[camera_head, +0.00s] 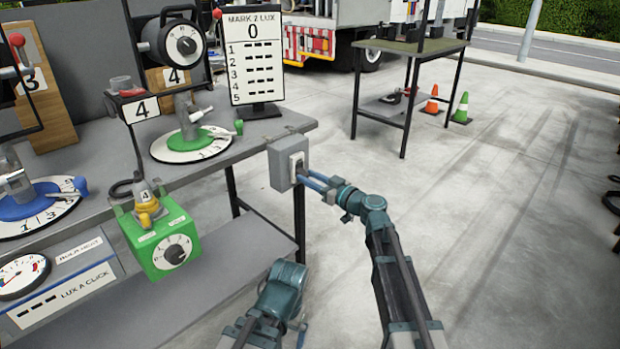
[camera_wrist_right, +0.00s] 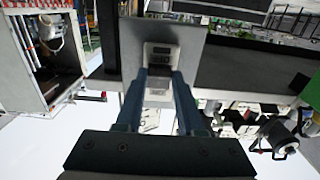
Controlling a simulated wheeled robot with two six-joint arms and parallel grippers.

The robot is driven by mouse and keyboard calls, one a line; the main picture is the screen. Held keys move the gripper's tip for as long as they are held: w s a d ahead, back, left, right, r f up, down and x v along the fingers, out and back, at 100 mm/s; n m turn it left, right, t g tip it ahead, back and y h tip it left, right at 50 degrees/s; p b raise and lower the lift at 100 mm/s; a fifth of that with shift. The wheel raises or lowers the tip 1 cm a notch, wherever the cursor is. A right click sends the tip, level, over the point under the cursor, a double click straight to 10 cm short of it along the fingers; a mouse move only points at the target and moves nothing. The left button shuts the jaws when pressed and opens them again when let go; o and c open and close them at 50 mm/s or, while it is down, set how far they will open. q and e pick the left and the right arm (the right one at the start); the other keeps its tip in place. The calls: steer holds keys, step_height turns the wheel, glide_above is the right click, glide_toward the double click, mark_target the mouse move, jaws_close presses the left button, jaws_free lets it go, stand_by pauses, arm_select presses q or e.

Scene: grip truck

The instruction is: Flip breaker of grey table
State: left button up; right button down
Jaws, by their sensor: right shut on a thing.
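The grey table (camera_head: 262,136) stands at the left in the head view. A grey breaker box (camera_head: 280,170) is fixed at its right front corner, with a pale switch plate (camera_head: 295,160) facing right. My right gripper (camera_head: 303,176) reaches the plate from the right and is shut on the breaker switch. In the right wrist view the two blue fingers (camera_wrist_right: 160,95) lie on either side of the breaker plate (camera_wrist_right: 161,52). The fingers partly hide the switch, and I cannot tell its position. A link of my left arm shows at the bottom; its gripper does not show.
A green box (camera_head: 160,245) hangs at the table's front. Dials and a score board (camera_head: 252,55) stand on the table. A second table (camera_head: 410,47), an orange cone (camera_head: 431,102) and a green cone (camera_head: 461,109) are behind.

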mark_target(301, 169)
step_height(301, 169, up, 3)
steer(key=g+h+p, duration=0.2)
steer(key=p, duration=0.7)
steer(key=shift+g+h+p, duration=0.35)
steer(key=shift+g+h, duration=0.05)
steer(key=g+h+p, duration=0.1)
steer(key=p, duration=0.2)
steer(key=r+g+h+p, duration=0.1)
steer(key=p, duration=0.3)
steer(key=g+h+p, duration=0.1)
steer(key=p, duration=0.2)
steer(key=shift+w+a+r+g+h, duration=0.3)
steer(key=shift+w+r+g+h, duration=0.1)
steer(key=shift+w+a+g+h+p, duration=0.15)
steer(key=shift+g+h+p, duration=0.55)
steer(key=shift+p, duration=0.85)
steer(key=c, duration=0.5)
jaws_free()
steer(key=shift+r, duration=0.1)
